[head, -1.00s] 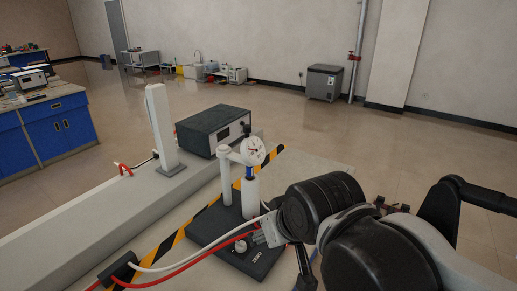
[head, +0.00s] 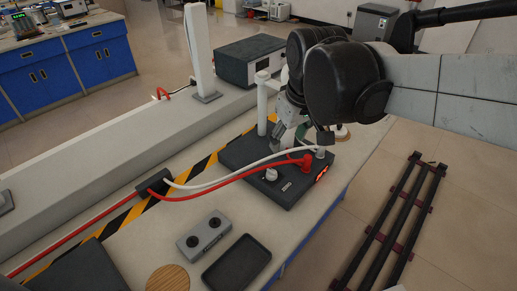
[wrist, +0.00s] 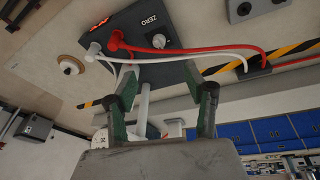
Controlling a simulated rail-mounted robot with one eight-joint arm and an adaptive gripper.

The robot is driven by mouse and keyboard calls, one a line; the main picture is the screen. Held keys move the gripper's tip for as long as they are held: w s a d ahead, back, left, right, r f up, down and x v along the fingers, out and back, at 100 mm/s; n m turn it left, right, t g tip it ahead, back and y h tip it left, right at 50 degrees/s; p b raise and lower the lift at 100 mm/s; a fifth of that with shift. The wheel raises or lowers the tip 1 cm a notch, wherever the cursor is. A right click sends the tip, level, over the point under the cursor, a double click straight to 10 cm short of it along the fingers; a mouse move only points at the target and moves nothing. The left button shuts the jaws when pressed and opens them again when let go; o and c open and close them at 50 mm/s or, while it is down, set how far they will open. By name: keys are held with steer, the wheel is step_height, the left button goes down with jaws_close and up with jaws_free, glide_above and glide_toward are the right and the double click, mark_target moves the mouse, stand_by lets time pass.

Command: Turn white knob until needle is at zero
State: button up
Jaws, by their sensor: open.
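The white knob (head: 271,175) sits on top of a black box (head: 243,158). In the wrist view the knob (wrist: 159,41) shows beside the word ZERO, beyond my fingertips. My gripper (head: 300,136) is over the far part of the box, apart from the knob. In the wrist view my gripper (wrist: 160,78) has its green fingers wide apart, with a white post (wrist: 143,105) seen between them. The dial is hidden behind my arm in the head view. A white round edge, perhaps the dial (wrist: 100,138), shows in the wrist view, with no readable needle.
Red (head: 305,161) and white plugs with cables stand on the box close to the knob. A grey two-socket block (head: 205,237) and a black tray (head: 237,263) lie in front. A tall white column (head: 198,50) and a dark instrument (head: 250,60) stand behind.

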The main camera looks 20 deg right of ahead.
mark_target(272, 170)
steer(key=w+f+n+g+b, duration=0.3)
steer(key=w+f+g, duration=0.1)
steer(key=w+f, duration=0.5)
steer(key=f, duration=0.4)
steer(key=f+b, duration=0.1)
steer(key=f, duration=0.3)
steer(key=f+b, duration=0.1)
steer(key=f, duration=0.3)
steer(key=shift+w+f, duration=0.25)
steer(key=shift+w, duration=0.15)
steer(key=shift+c, duration=0.2)
steer(key=c, duration=1.1)
steer(key=shift+m+b, duration=0.8)
steer(key=shift+m, duration=2)
